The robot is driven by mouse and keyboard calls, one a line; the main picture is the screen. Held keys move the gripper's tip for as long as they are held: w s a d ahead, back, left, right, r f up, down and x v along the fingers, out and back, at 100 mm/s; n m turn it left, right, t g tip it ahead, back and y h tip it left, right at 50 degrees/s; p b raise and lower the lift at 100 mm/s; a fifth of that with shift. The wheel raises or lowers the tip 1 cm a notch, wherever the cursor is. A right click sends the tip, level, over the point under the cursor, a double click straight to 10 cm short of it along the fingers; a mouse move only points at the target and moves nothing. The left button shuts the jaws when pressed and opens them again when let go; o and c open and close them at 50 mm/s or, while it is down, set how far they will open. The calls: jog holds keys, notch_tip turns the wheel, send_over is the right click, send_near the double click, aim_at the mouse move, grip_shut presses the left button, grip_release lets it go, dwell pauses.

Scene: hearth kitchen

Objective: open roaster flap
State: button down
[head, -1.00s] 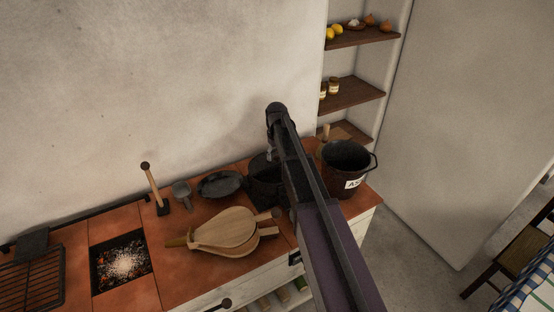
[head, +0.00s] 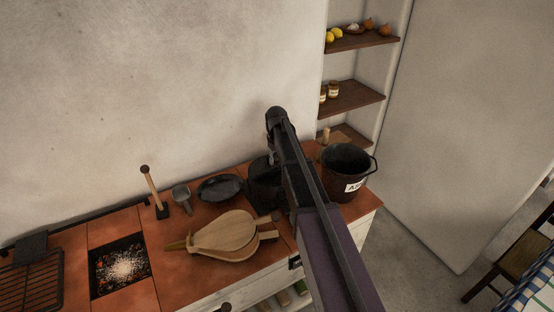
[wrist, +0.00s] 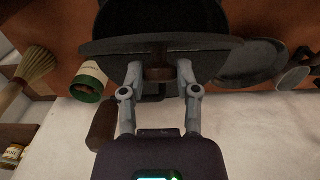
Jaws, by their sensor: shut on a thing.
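The dark roaster (head: 264,186) stands on the tiled counter, partly hidden behind my arm in the head view. In the wrist view its dark flap (wrist: 215,45) spans the top middle, seen nearly edge-on. A brown wooden knob (wrist: 158,73) sits at the middle of the flap. My gripper (wrist: 159,73) has a finger on each side of the knob and is shut on it. How far the flap stands open cannot be told.
An ash bucket (head: 346,172) stands right of the roaster. A dark pan (head: 220,187) and wooden bellows (head: 225,236) lie to its left. A brown handle (wrist: 103,125) is beside my left finger. A wall (head: 150,80) rises behind the counter.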

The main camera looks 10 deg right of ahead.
jog(key=shift+w+a+r, duration=0.1)
jog(key=shift+w+a, duration=0.05)
jog(key=shift+w, duration=0.3)
jog(key=shift+w+a+r, duration=0.1)
jog(key=shift+w+a, duration=0.1)
jog(key=shift+w, duration=0.35)
jog(key=shift+w+a, duration=0.15)
jog(key=shift+w, duration=0.4)
jog(key=shift+w+a+f, duration=0.2)
jog(key=shift+w+a, duration=0.05)
jog(key=shift+w, duration=0.5)
jog(key=shift+w+a+f, duration=0.2)
jog(key=shift+w+a, duration=0.05)
jog(key=shift+w, duration=0.45)
jog(key=shift+c, duration=1.8)
grip_release()
jog(key=shift+f, duration=0.1)
